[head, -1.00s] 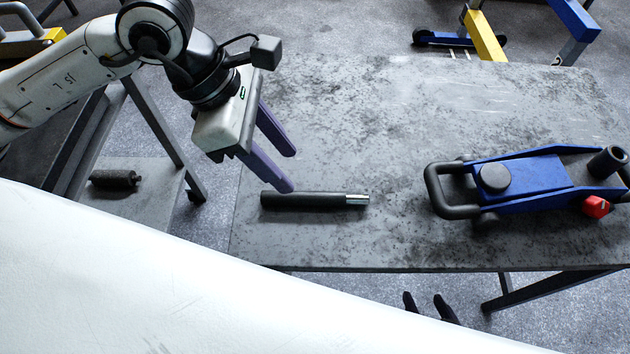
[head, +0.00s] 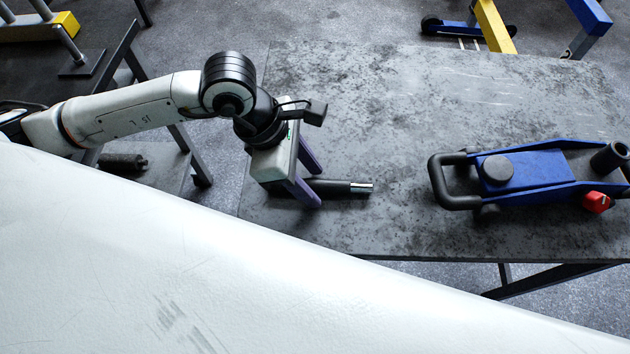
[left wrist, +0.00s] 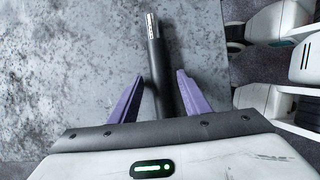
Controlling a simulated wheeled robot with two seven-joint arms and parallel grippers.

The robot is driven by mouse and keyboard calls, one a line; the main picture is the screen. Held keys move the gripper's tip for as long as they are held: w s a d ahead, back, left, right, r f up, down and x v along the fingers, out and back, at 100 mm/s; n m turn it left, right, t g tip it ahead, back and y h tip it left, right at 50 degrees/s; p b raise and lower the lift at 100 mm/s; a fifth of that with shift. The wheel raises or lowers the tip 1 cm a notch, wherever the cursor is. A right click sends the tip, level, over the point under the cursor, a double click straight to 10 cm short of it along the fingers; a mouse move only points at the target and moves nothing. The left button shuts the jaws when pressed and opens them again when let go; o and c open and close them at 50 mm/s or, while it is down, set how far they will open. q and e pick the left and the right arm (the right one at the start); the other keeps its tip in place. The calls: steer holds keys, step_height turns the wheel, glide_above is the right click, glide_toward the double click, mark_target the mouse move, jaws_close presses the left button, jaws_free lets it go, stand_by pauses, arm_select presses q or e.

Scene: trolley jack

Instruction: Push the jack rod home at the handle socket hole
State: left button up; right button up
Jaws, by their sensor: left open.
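The jack rod (head: 336,187) is a black bar with a bright metal tip, lying flat on the table with the tip pointing right. My left gripper (head: 317,187) is open above the rod, with its purple fingers on either side of it. In the left wrist view the rod (left wrist: 154,58) runs between the two open fingers (left wrist: 160,82), apart from both as far as I can tell. The blue trolley jack (head: 530,172) stands at the right of the table. The black handle socket (head: 610,157) is at its right end; its hole is hard to make out. My right gripper is not in view.
The grey table (head: 400,110) is bare between rod and jack. A red part (head: 596,202) sits on the jack's near side. A dark cylinder (head: 123,161) lies on a lower shelf at left. My own white body covers the lower foreground.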

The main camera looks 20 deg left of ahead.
arm_select(q)
steer(key=shift+c, duration=0.4)
jaws_close()
steer(key=shift+r, duration=0.1)
